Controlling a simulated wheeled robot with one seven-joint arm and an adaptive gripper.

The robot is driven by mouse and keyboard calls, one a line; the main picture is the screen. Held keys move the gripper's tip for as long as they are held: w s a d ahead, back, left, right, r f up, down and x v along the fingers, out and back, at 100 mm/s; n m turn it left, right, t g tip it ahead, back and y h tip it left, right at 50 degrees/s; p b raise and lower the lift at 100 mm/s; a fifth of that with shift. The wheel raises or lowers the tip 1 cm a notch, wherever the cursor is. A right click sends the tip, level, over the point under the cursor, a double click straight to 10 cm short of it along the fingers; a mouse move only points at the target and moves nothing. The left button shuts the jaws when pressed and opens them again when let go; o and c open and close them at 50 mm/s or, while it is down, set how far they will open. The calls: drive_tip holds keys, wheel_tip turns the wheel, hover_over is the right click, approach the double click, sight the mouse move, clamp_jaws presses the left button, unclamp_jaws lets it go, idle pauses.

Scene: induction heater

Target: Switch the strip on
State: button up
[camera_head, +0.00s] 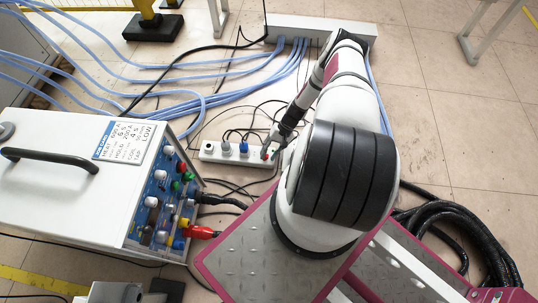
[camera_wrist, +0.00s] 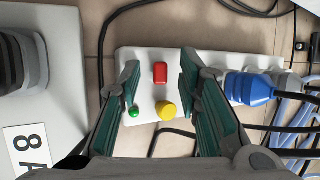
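The white power strip (camera_head: 210,151) lies on the tiled floor beside the heater unit. In the wrist view the strip's end (camera_wrist: 146,57) bears a red rocker switch (camera_wrist: 160,73), a small green light or button (camera_wrist: 134,111) and a round yellow button (camera_wrist: 166,110). My gripper (camera_wrist: 159,68) is open and empty, its two fingers on either side of the red switch. I cannot tell whether the fingertips touch the strip. In the head view my gripper (camera_head: 271,150) is over the strip's right end, and my arm partly hides that end.
A blue plug (camera_wrist: 249,88) sits in the strip beside the right finger. A pale casing marked "8 A" (camera_wrist: 40,120) stands at left in the wrist view. The white heater unit (camera_head: 80,180), blue hoses (camera_head: 170,107) and black cables (camera_head: 450,225) surround the strip.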

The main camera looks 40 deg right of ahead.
drive_tip(key=shift+a+f, duration=0.1)
drive_tip(key=shift+f, duration=0.05)
clamp_jaws()
drive_tip(key=shift+w, duration=0.1)
drive_tip(key=shift+w+a+g+h, duration=0.2)
drive_tip(key=shift+w+g+h, duration=0.05)
drive_tip(key=shift+g+h, duration=0.25)
drive_tip(key=shift+w+a+g+h, duration=0.2)
drive_tip(key=shift+g+h, duration=0.2)
drive_tip(key=shift+g, duration=0.2)
drive_tip(key=g+h+b, duration=0.1)
drive_tip(key=w+m+g+b, duration=0.1)
drive_tip(key=shift+a+h+b, duration=0.3)
drive_tip(key=shift+h+b, duration=0.05)
drive_tip(key=shift+h, duration=0.05)
drive_tip(key=shift+w+a+m+g+h+b, duration=0.15)
drive_tip(key=shift+w+a+m+g+h, duration=0.15)
drive_tip(key=shift+g+h, duration=0.45)
drive_tip(key=shift+w+a+m+g+h+b, duration=0.2)
drive_tip(key=shift+g+h, duration=0.25)
drive_tip(key=shift+g, duration=0.5)
drive_tip(key=shift+w, duration=0.1)
